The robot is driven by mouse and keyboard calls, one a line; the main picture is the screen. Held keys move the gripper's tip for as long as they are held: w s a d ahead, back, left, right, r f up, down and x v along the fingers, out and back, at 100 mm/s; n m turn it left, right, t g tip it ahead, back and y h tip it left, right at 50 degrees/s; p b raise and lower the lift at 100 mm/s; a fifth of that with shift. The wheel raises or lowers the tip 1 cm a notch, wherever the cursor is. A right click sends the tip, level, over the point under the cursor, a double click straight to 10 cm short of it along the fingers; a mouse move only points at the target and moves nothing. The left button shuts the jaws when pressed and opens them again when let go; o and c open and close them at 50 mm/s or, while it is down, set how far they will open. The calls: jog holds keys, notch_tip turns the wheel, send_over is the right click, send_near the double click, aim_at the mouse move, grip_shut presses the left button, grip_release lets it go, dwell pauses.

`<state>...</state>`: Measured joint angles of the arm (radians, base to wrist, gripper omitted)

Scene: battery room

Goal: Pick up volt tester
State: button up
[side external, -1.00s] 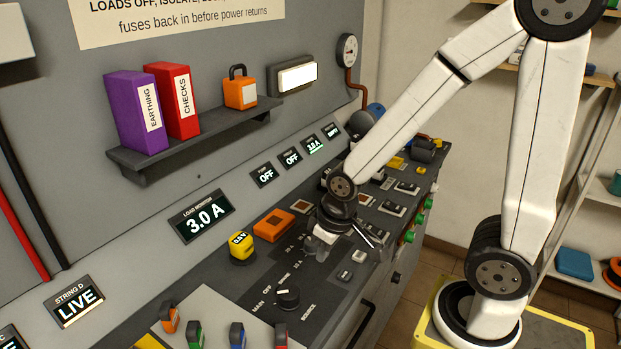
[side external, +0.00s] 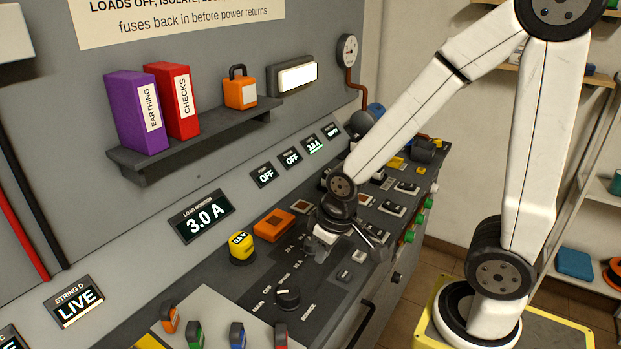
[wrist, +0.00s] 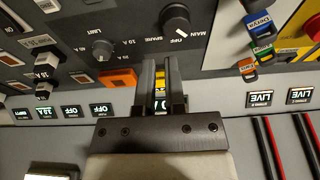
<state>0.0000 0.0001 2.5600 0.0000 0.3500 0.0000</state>
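A small yellow object with a dark-lettered face (side external: 241,246) stands on the grey panel, left of an orange block (side external: 274,224). It may be the volt tester; its lettering is too small to read surely. My gripper (side external: 322,243) is low over the panel, to the right of the yellow object and apart from it in the side view. In the wrist view, my gripper's (wrist: 159,75) two fingers are apart. Yellow parts of the object (wrist: 160,92) show through the gap between them, and the fingers hide its sides. No grip on it is visible.
A rotary knob (side external: 288,298) and coloured fuse handles (side external: 237,335) stand toward the front. Switches (side external: 392,208) crowd the panel behind my gripper. A shelf (side external: 190,143) with two binders and an orange padlock juts from the wall. Bare panel lies around the knob.

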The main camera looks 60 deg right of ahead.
jog(key=o, duration=1.1)
jog(key=shift+c, duration=0.2)
jog(key=m+g+y, duration=0.2)
jog(key=m+g, duration=0.1)
jog(key=m, duration=1.4)
send_over(240, 238)
jog(key=f, duration=0.3)
jog(key=d+f, duration=0.1)
jog(key=f, duration=0.1)
jog(key=shift+w+f, duration=0.1)
jog(key=shift+f, duration=0.05)
jog(key=shift+a+f, duration=0.2)
jog(key=shift+f, duration=1.1)
jog(key=shift+a+f, duration=0.25)
jog(key=shift+f, duration=1.05)
jog(key=shift+a+f, duration=0.2)
jog(key=shift+f, duration=1.1)
jog(key=c, duration=1.2)
